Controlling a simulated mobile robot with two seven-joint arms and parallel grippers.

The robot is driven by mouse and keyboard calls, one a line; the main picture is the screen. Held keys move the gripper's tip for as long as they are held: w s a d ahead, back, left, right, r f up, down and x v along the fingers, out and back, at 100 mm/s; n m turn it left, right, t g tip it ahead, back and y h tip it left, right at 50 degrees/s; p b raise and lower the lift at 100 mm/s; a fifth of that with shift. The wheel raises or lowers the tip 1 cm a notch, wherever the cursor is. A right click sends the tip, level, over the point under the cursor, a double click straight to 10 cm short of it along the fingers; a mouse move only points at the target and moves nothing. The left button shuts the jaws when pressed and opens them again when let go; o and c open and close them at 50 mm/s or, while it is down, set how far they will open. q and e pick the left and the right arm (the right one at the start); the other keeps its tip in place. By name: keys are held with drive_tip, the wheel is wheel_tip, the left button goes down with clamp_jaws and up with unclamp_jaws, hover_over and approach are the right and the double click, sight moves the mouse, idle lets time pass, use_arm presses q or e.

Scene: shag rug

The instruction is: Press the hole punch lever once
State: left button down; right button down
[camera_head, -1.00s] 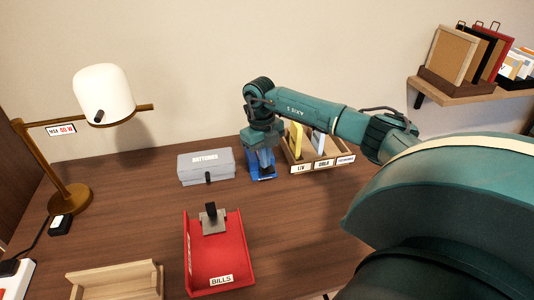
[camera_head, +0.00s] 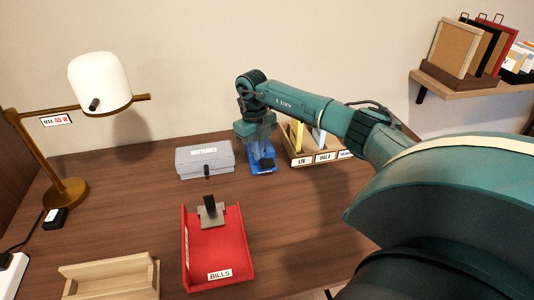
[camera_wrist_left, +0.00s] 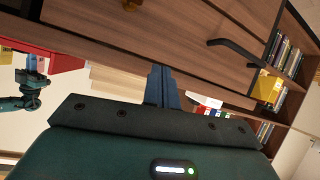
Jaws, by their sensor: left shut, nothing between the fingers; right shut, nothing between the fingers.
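The blue hole punch (camera_head: 256,169) stands at the back of the desk, with a dark part (camera_head: 266,163) showing on top. My right gripper (camera_head: 262,148) is shut and empty, pointing down just above and behind that dark part. It hides the rear of the punch, and I cannot tell whether it touches it. In the left wrist view my left gripper (camera_wrist_left: 162,84) is shut and empty, away from the punch, with a wooden drawer front beyond it.
A grey batteries box (camera_head: 204,162) stands left of the punch, and a labelled wooden sorter (camera_head: 300,158) stands close on its right. In front are a red bills tray (camera_head: 238,262) and a wooden tray (camera_head: 110,266). A lamp (camera_head: 66,192) stands at left.

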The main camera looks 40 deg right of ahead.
idle(0.4)
drive_tip(key=shift+w+r, duration=0.1)
drive_tip(key=shift+r, duration=0.25)
use_arm(q)
drive_tip(key=shift+w+r, duration=0.1)
drive_tip(key=shift+r, duration=0.5)
use_arm(e)
wheel_tip(320, 180, up, 12)
drive_tip(key=w, duration=0.1)
drive_tip(key=shift+r, duration=0.2)
drive_tip(key=shift+w, duration=0.1)
use_arm(q)
drive_tip(key=shift+d+r, duration=0.1)
drive_tip(key=shift+d, duration=0.05)
